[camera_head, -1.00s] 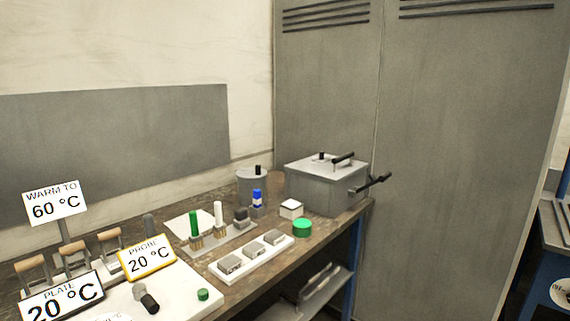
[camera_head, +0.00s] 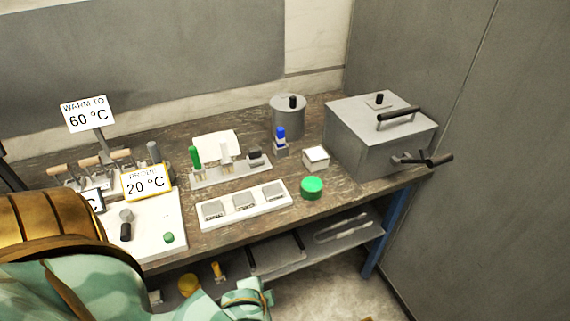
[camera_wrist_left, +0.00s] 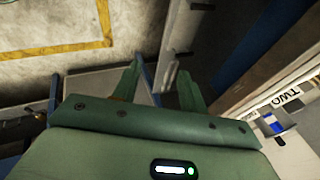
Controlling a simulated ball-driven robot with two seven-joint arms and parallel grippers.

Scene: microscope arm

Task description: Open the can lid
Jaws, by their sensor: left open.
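The can (camera_head: 288,122) is a grey cylinder at the back of the bench in the head view. My right gripper is not in view.
A large grey box (camera_head: 370,140) with black handles stands right of the can. A blue-capped bottle (camera_head: 280,143), a white box (camera_head: 316,157), a green round thing (camera_head: 312,188) and a white slide tray (camera_head: 240,223) are in front. A lower shelf (camera_head: 335,228) lies under the bench.

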